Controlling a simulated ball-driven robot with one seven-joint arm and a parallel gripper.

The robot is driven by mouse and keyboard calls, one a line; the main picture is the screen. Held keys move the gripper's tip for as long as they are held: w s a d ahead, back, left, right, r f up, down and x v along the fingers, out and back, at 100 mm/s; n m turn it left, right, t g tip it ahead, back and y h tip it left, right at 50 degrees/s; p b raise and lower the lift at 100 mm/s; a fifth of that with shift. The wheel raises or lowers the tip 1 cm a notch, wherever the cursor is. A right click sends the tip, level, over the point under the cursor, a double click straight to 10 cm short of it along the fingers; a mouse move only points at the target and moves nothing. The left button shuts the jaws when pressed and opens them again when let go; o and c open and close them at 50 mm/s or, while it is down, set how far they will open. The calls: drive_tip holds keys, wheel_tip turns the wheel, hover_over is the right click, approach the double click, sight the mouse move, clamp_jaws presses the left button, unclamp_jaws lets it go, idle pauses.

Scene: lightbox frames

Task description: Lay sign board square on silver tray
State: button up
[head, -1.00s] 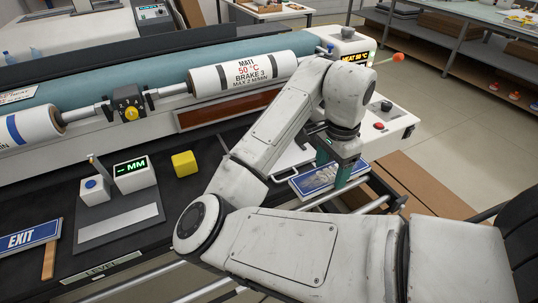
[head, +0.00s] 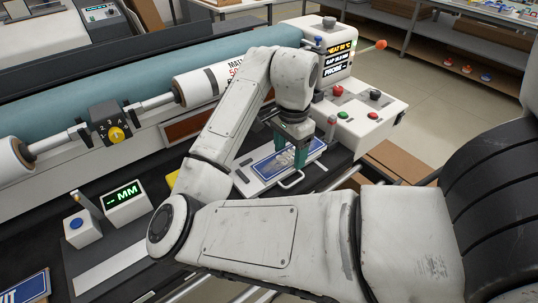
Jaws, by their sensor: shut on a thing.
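The sign board (head: 268,167) is blue with a pale border and white markings, partly covered by my gripper. My gripper (head: 291,160) has green fingers and is shut on the sign board. The silver tray (head: 252,187) is pale, with a handle at its near side, and lies on the dark bench top beside the roller machine. The sign board is over the tray and looks roughly lined up with it. I cannot tell whether it touches the tray, because the gripper and arm hide part of both.
A control box (head: 355,115) with red and green buttons stands right of the tray. A teal roller (head: 130,85) runs behind. A display reading MM (head: 124,202) and a blue-button box (head: 80,229) stand left. Another blue sign (head: 27,290) lies lower left.

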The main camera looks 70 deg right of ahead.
drive_tip(key=w+d+f, duration=0.2)
drive_tip(key=d, duration=0.1)
drive_tip(key=w+d+f+p, duration=0.1)
drive_tip(key=w+d+f, duration=0.1)
drive_tip(key=d+f, duration=0.1)
drive_tip(key=w+d+f, duration=0.3)
drive_tip(key=shift+f+p, duration=0.15)
drive_tip(key=shift+p, duration=0.15)
drive_tip(key=shift+w+d+f, duration=0.25)
drive_tip(key=shift+d+f, duration=0.1)
drive_tip(key=shift+f, duration=0.05)
drive_tip(key=shift+d+f+p, duration=0.1)
drive_tip(key=shift+f+p, duration=0.5)
drive_tip(key=shift+f, duration=1.05)
drive_tip(key=shift+f, duration=0.2)
drive_tip(key=o, duration=1.1)
drive_tip(key=shift+r, duration=0.1)
